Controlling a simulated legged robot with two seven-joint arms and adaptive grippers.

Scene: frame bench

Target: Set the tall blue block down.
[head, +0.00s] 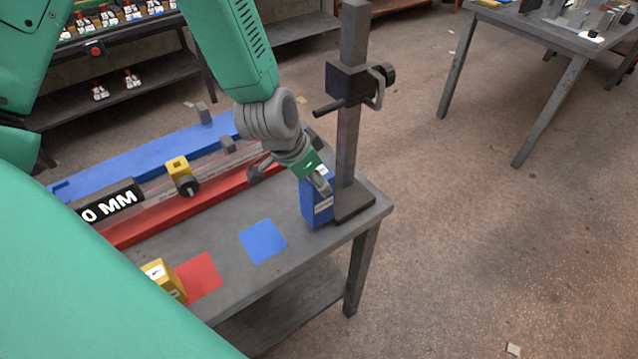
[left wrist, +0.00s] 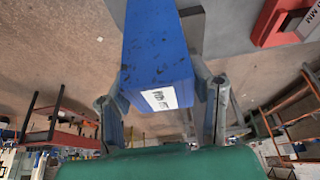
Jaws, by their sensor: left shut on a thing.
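The tall blue block (head: 316,209) is upright, near the right end of the grey bench, close beside the foot of the dark post. My left gripper (head: 318,182) is shut on its upper part. In the left wrist view the blue block (left wrist: 157,50) sits between the two fingers (left wrist: 165,100), with a white label facing the camera. I cannot tell whether its bottom touches the bench. A flat blue square (head: 263,241) lies bare on the bench, left of the block. My right gripper is not in view.
The dark post (head: 350,130) with a clamp stands right beside the block. A red square (head: 203,275) and a yellow block (head: 163,280) are at the bench's front left. Red (head: 140,228) and blue (head: 130,160) rails run behind. The bench's front edge is near.

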